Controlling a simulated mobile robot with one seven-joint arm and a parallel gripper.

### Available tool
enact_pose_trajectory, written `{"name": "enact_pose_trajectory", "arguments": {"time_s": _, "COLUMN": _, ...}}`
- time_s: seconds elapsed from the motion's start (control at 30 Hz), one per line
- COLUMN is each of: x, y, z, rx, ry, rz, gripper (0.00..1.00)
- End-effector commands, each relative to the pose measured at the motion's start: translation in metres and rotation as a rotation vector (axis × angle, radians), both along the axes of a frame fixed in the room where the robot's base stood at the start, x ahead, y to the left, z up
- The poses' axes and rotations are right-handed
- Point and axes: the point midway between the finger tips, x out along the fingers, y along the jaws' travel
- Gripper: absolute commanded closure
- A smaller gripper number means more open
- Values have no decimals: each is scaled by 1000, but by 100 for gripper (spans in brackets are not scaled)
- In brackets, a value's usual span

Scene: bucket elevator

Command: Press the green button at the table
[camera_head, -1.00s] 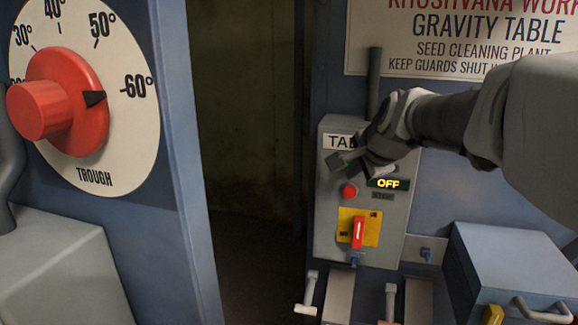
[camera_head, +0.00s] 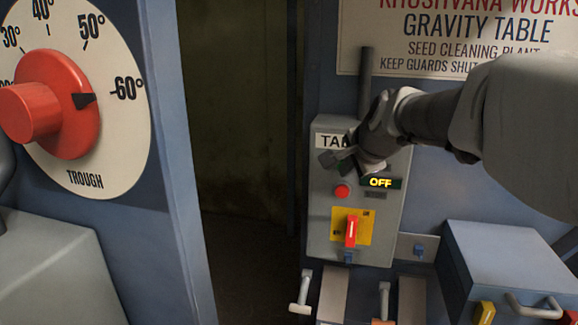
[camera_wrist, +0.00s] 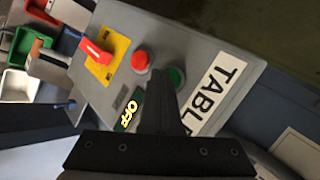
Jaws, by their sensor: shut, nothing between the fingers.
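The grey control box (camera_head: 318,225) with a TABLE label hangs on the blue machine in the head view. My gripper (camera_head: 332,158) is shut and empty in front of its upper part and hides the green button there. In the wrist view the green button (camera_wrist: 177,76) shows just beside the tip of my shut gripper (camera_wrist: 160,78); I cannot tell whether they touch. The red button (camera_head: 342,191) is below the gripper in the head view. The display (camera_head: 381,183) reads OFF in yellow.
A red switch on a yellow plate (camera_head: 351,228) sits low on the box. A dial with a red knob (camera_head: 55,105) is at the left. A blue-grey box with a handle (camera_head: 500,258) is at the lower right. A dark opening lies left of the control box.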

Motion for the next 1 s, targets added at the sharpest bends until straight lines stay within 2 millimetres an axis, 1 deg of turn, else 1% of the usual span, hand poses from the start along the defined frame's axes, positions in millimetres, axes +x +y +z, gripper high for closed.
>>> {"name": "enact_pose_trajectory", "arguments": {"time_s": 0.3, "x": 4, "y": -2, "z": 1, "rx": 0, "ry": -2, "rz": 0, "gripper": 100}}
{"name": "enact_pose_trajectory", "arguments": {"time_s": 0.6, "x": 4, "y": -2, "z": 0, "rx": 0, "ry": -2, "rz": -2, "gripper": 100}}
{"name": "enact_pose_trajectory", "arguments": {"time_s": 0.77, "x": -1, "y": 0, "z": 0, "rx": 0, "ry": -1, "rz": -2, "gripper": 100}}
{"name": "enact_pose_trajectory", "arguments": {"time_s": 1.0, "x": -13, "y": 4, "z": -1, "rx": 0, "ry": -1, "rz": -1, "gripper": 100}}
